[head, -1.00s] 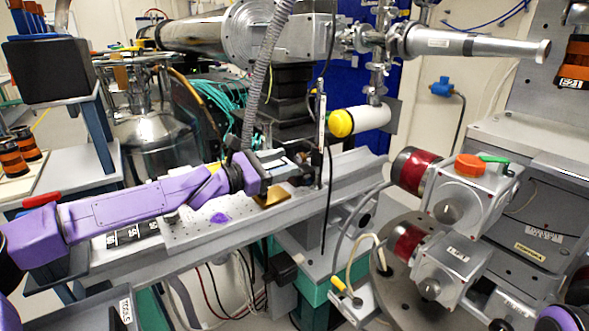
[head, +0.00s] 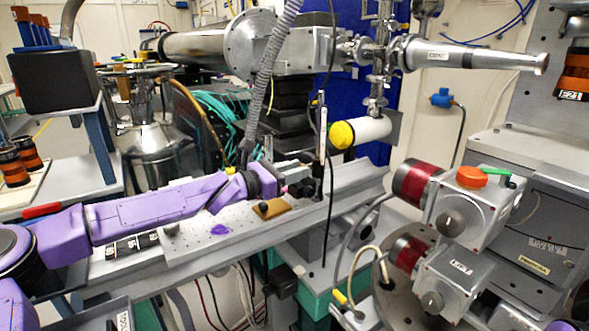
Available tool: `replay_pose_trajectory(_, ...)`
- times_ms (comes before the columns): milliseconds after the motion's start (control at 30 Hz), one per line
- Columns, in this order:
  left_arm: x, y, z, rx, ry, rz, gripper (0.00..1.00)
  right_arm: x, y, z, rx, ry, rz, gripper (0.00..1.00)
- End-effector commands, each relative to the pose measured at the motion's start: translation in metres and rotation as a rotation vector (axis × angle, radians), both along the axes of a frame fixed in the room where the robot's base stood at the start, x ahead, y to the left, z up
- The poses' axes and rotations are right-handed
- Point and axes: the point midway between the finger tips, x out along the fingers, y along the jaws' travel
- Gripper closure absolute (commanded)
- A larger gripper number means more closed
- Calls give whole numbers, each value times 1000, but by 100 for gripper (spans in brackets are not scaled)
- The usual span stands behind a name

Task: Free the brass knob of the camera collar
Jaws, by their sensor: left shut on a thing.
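My left gripper (head: 289,181) reaches in from the left along the rail, its purple arm stretched out low over the plate. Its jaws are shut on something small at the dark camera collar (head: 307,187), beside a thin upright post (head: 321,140). The brass knob is too small and too covered by the jaws to make out. A flat brass-coloured block (head: 272,209) lies on the perforated plate below the wrist. My right gripper is not in view.
The grey rail (head: 345,192) runs beneath the collar. A white cylinder with a yellow cap (head: 342,135) hangs just behind it. A corrugated hose (head: 265,85) comes down behind my wrist. Grey housings with red rings (head: 416,175) stand to the right.

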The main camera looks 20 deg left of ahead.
Motion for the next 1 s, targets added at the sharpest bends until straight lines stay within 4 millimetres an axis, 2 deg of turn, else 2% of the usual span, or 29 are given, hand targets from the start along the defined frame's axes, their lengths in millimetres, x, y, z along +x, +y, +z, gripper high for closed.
replay_pose_trajectory(100, 0, 0, 1, -79, 63, 0, 100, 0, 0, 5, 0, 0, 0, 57)
replay_pose_trajectory(333, 0, 0, 0, -87, 68, 1, 100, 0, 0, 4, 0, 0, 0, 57)
replay_pose_trajectory(367, 0, 0, 0, -87, 68, 1, 69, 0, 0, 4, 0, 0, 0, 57)
replay_pose_trajectory(433, 0, 0, 0, -86, 67, 1, 46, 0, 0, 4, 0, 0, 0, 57)
replay_pose_trajectory(767, -2, 3, 1, -84, 66, 2, 46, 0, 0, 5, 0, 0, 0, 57)
replay_pose_trajectory(867, -13, 13, 3, -85, 65, 4, 46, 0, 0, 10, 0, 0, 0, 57)
replay_pose_trajectory(1000, -41, 34, 8, -88, 63, 4, 46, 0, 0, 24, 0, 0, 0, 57)
